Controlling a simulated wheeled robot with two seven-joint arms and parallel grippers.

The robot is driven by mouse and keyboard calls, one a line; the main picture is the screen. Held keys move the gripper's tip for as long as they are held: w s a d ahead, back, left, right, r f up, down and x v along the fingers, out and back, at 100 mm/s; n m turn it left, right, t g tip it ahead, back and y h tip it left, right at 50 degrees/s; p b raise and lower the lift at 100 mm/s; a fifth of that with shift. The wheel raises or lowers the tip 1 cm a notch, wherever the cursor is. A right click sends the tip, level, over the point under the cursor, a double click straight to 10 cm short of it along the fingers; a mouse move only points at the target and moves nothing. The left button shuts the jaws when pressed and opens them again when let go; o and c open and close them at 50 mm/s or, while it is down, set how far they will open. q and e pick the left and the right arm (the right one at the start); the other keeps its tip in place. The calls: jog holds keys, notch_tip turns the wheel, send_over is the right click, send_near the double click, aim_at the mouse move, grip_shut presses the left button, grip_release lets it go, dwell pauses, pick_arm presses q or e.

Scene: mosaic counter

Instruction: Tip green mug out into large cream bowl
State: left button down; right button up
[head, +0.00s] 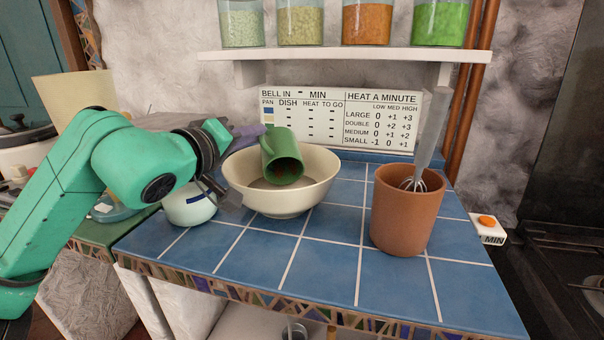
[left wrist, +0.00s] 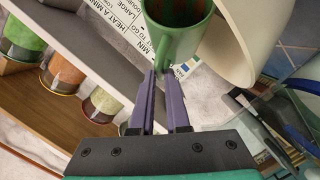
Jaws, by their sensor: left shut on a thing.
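The green mug (head: 282,158) is tilted over the large cream bowl (head: 310,196), its mouth facing down and toward the head camera. Some reddish-brown matter shows inside its mouth. The bowl stands upright on the blue tiles, with a greyish-brown patch visible inside. My left gripper (head: 256,134) is shut on the mug's handle at the bowl's back left. In the left wrist view, the purple fingers (left wrist: 166,88) close on the handle of the mug (left wrist: 178,38), and the bowl (left wrist: 236,45) is beside it. My right gripper is out of view.
A terracotta pot (head: 403,215) holding a whisk (head: 430,135) stands right of the bowl. A small white pot (head: 188,207) sits at left, partly behind my left wrist. A shelf (head: 345,55) with jars runs above a sign (head: 340,118). The front tiles are clear.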

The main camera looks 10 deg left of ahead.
pick_arm(q)
jog(key=f, duration=0.1)
jog(key=s+d, duration=0.1)
jog(key=f, duration=0.1)
jog(key=shift+s+d+f+g, duration=0.2)
jog(key=shift+s+f+g, duration=0.05)
jog(key=shift+f+g, duration=0.1)
dwell(0.3)
jog(key=shift+r, duration=0.1)
dwell(0.6)
